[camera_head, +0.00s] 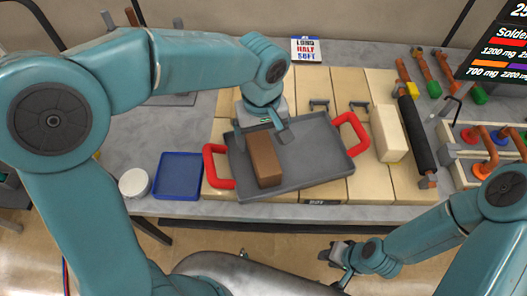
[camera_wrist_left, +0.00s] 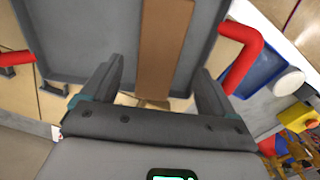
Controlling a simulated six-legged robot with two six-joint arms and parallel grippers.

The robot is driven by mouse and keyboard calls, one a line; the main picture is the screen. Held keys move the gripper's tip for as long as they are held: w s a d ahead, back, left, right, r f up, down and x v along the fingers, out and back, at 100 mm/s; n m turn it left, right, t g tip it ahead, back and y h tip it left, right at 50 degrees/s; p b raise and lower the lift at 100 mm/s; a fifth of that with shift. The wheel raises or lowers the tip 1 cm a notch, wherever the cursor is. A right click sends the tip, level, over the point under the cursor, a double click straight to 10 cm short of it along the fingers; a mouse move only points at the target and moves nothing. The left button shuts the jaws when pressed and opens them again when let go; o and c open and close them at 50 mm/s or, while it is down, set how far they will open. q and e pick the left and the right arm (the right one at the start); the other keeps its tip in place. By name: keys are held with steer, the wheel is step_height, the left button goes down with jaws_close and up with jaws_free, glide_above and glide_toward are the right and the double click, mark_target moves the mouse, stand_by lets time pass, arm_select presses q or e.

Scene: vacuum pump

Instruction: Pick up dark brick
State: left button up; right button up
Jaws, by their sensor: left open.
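The dark brick (camera_head: 265,160) is a brown block lying on a grey tray (camera_head: 315,170) with red handles at its left and right ends. My left gripper (camera_head: 266,132) is open over the tray, by the far end of the brick. In the left wrist view the brick (camera_wrist_left: 165,45) shows between the two open fingers (camera_wrist_left: 160,75), with the tray (camera_wrist_left: 85,40) around it. I cannot tell whether the fingers touch the brick. My right gripper (camera_head: 335,254) is low in front of the table, away from the brick; its jaw opening is unclear.
A blue tray (camera_head: 180,175) and a white round container (camera_head: 134,182) stand left of the grey tray. A cream block (camera_head: 388,134) and a black roller (camera_head: 416,133) are at the right. A small sign (camera_head: 306,49) stands behind. Clamps with coloured handles line the right side.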

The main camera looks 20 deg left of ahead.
mark_target(263, 148)
arm_select(q)
steer(key=shift+s+a+f, duration=0.1)
steer(key=shift+f, duration=0.55)
steer(key=f, duration=0.1)
steer(key=f+p, duration=0.1)
steer(key=f, duration=0.2)
steer(key=shift+w+f, duration=0.25)
steer(key=shift+f, duration=0.15)
steer(key=shift+c, duration=0.3)
steer(key=c, duration=1.5)
steer(key=shift+w, duration=0.1)
jaws_close()
steer(key=shift+r, duration=0.15)
